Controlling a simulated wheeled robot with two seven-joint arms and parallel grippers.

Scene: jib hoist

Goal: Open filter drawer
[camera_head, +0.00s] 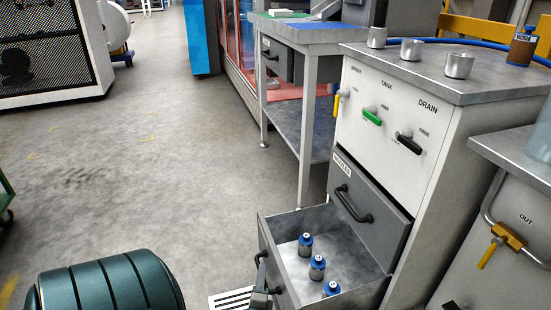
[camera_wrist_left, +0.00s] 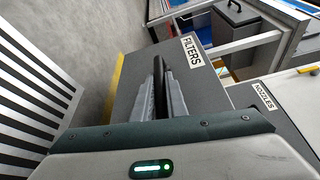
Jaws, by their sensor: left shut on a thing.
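The filter drawer (camera_head: 345,268) is pulled out of the grey and white cabinet, and several blue-topped filter canisters (camera_head: 317,267) stand inside it. In the left wrist view its dark front (camera_wrist_left: 205,88) carries the label FILTERS. My left gripper (camera_head: 263,280) is at the outside of the drawer front, shut on the black drawer handle (camera_wrist_left: 161,72). The fingers (camera_wrist_left: 166,98) hide part of the handle in the wrist view. My right gripper is not in view.
The closed nozzles drawer (camera_head: 365,205) sits just above the open one. A steel-legged workbench (camera_head: 305,35) stands behind the cabinet. A tank unit with a yellow valve (camera_head: 508,237) is at the right. The floor (camera_head: 150,150) to the left is clear.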

